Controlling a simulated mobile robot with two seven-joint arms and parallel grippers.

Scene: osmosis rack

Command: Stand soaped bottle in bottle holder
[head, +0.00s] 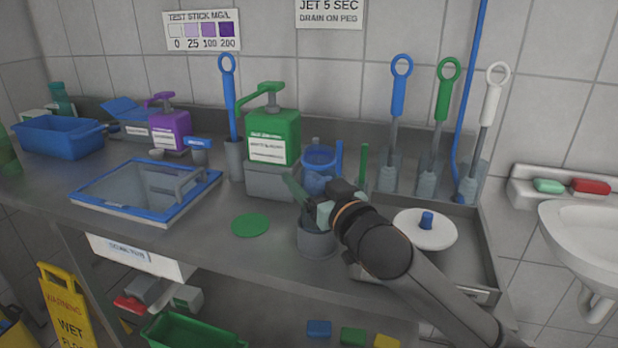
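My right arm comes in from the lower right. Its gripper (303,196) is over the middle of the counter, just above a round grey holder (317,242). A narrow green piece shows at the gripper's tip; I cannot tell whether it is a finger or part of a held bottle. The wrist hides the holder's mouth and most of the fingers, so their opening cannot be seen. No bottle is clearly visible in the holder. A dark green shape (6,155) is cut off at the left edge and unclear. My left gripper is not recognisable in view.
A green pump dispenser (273,138) and a blue jug (320,160) stand behind the gripper. A green disc (250,225) lies left of the holder.

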